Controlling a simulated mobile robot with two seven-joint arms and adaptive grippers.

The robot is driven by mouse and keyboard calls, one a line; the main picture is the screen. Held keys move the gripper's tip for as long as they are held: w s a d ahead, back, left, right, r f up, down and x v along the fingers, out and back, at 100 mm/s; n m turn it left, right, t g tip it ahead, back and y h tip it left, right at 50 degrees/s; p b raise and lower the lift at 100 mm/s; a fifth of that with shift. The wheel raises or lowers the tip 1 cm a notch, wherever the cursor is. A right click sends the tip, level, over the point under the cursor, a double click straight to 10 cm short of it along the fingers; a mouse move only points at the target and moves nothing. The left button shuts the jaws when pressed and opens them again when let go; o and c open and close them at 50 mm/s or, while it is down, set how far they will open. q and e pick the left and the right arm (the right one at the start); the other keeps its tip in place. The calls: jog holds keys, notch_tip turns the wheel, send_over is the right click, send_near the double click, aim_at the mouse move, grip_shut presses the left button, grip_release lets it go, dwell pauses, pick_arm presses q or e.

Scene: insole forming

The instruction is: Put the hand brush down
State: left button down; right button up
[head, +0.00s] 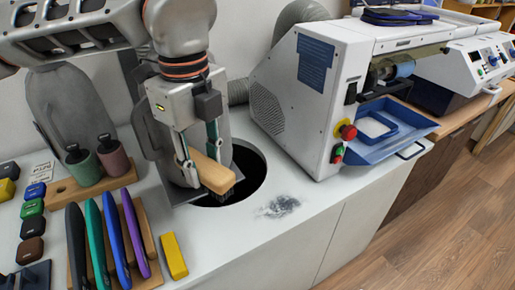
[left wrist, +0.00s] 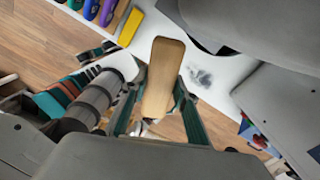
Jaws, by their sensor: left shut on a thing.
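The hand brush (head: 213,175) has a pale wooden back and dark bristles pointing down. My left gripper (head: 198,158) is shut on it and holds it over the left part of the round dark hole (head: 249,178) in the white worktop. In the left wrist view the wooden back of the brush (left wrist: 163,75) sits between the fingers of my left gripper (left wrist: 158,112). Whether the bristles touch anything is hard to tell. My right gripper is not in view.
Grey dust (head: 279,207) lies on the worktop right of the hole. A white machine (head: 305,95) with a blue tray stands behind it. A wooden rack of coloured tools (head: 146,240), a yellow block (head: 173,256) and a bottle stand (head: 72,192) are at left.

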pick_arm(q)
jog(key=m, duration=0.4)
jog(key=shift+b, duration=0.35)
jog(key=shift+m, duration=0.3)
notch_tip(320, 180, down, 20)
jog(key=shift+r+p, duration=0.1)
jog(key=shift+p, duration=0.2)
jog(key=c, duration=1.6)
grip_release()
